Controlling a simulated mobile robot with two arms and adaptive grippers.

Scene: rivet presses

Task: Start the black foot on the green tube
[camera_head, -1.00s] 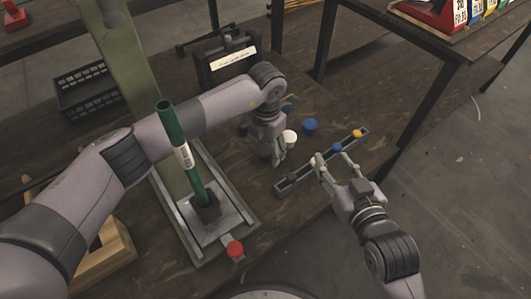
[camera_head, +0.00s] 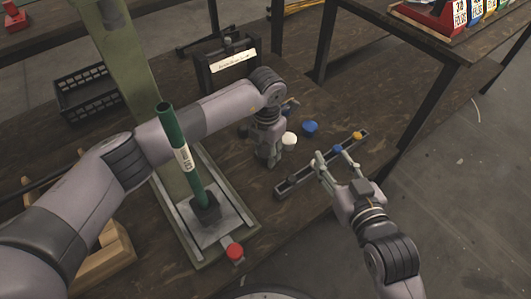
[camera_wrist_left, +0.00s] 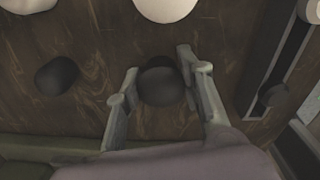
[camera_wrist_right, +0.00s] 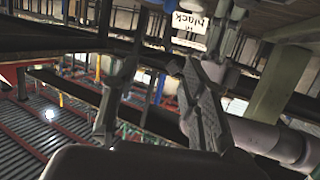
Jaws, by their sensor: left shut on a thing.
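The green tube (camera_head: 181,150) stands upright, a little tilted, with its lower end in a dark block (camera_head: 206,210) on the press plate. My left gripper (camera_head: 269,160) is low over the table, right of the tube. In the left wrist view its fingers (camera_wrist_left: 158,88) are shut on a black foot (camera_wrist_left: 162,84), just above or on the table; I cannot tell which. The foot is mostly hidden in the head view. My right gripper (camera_head: 328,158) is open and empty beside the rail; its fingers also show apart in the right wrist view (camera_wrist_right: 152,110).
A second black foot (camera_wrist_left: 57,75) and a white foot (camera_wrist_left: 165,8) are near the left gripper. A blue foot (camera_head: 310,127) stands behind. A rail (camera_head: 295,180) carries small coloured pieces. A red button (camera_head: 235,251) is at the press front. A black crate (camera_head: 88,92) is at left.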

